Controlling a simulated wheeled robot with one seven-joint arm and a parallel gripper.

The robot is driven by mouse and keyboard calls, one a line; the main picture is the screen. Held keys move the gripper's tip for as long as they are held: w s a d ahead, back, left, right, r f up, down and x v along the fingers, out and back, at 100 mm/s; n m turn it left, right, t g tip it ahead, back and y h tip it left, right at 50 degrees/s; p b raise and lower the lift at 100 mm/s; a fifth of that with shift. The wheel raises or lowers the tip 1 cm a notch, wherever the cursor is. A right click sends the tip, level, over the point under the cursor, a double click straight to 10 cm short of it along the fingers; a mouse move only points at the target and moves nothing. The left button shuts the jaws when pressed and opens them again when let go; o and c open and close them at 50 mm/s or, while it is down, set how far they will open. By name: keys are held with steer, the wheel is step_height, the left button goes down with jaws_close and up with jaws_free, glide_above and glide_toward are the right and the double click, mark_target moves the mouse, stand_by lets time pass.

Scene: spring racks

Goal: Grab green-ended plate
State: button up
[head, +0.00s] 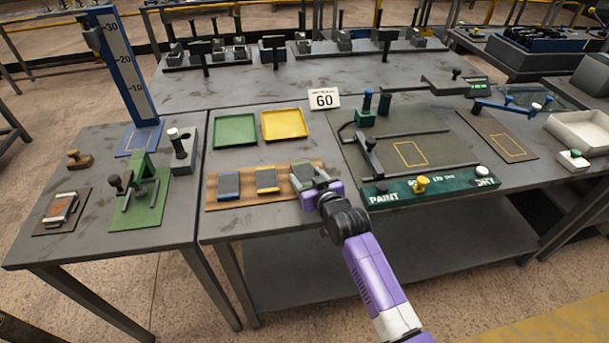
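A wooden board (249,201) on the middle table carries three dark grey plates in a row. The right plate (301,171) seems to have a green end, but my gripper partly covers it. The middle plate (266,179) has a yellow end. My gripper (308,181), with grey fingers on a purple wrist, is right over the right plate. Its fingertips are small and overlap the plate, so whether they touch or grip it is unclear.
A green tray (235,130) and a yellow tray (285,124) lie behind the board. A sign reading 60 (324,99) stands behind them. A green PAINT bar (432,191) and a dark fixture (425,138) lie to the right. A height gauge (126,62) stands left.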

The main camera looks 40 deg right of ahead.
jaws_close()
steer(key=shift+r, duration=0.1)
steer(key=shift+r, duration=0.1)
